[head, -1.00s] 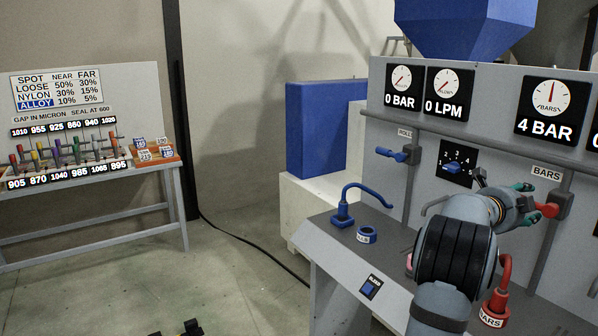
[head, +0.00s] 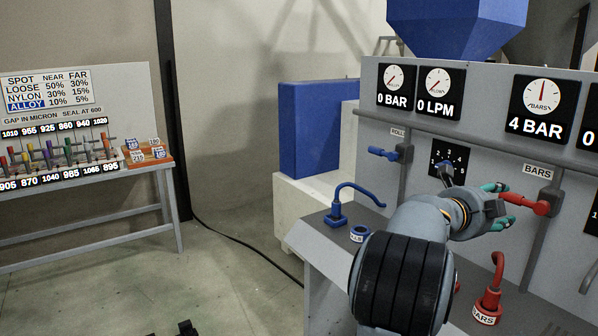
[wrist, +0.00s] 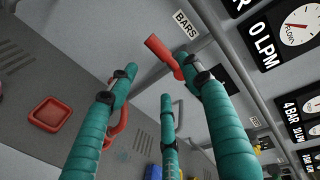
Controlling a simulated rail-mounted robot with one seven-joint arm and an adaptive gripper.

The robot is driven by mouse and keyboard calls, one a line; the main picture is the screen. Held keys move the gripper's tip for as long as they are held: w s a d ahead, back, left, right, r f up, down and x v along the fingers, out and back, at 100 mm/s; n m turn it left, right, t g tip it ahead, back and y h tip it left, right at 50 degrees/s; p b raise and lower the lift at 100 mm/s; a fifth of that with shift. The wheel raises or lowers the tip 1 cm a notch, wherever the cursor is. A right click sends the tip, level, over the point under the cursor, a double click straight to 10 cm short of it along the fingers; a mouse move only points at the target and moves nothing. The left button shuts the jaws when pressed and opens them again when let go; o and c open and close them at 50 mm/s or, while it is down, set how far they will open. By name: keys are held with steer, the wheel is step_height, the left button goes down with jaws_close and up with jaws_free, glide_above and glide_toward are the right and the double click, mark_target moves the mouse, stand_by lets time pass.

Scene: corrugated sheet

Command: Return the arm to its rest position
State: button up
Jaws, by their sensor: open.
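My gripper (head: 503,206) has teal fingers and is open and empty in front of the grey panel. It is at the free end of the red BARS lever (head: 530,203), which points left out of its mount. In the wrist view the fingers (wrist: 150,88) are spread wide, and the red lever (wrist: 164,56) shows beyond and between two fingertips. The right fingertip overlaps the lever's mount in that view; I cannot tell whether they touch. My arm reaches up from the bottom of the head view, across the console.
A blue hooked pipe (head: 358,197) and blue ring (head: 358,234) are on the console, left of my arm. A red hooked pipe (head: 494,285) is to its right. A blue lever (head: 382,153) and selector dial (head: 449,162) are on the panel.

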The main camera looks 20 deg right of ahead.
mark_target(513, 203)
steer(key=x, duration=1.2)
steer(key=shift+w+d+f, duration=0.1)
steer(key=shift+w+d, duration=0.05)
steer(key=shift+d, duration=0.05)
steer(key=shift+f+n, duration=0.4)
steer(key=shift+n, duration=0.3)
steer(key=shift+a+f+n, duration=0.1)
steer(key=shift+a+n, duration=0.15)
steer(key=shift+n, duration=0.15)
steer(key=shift+d+f, duration=0.1)
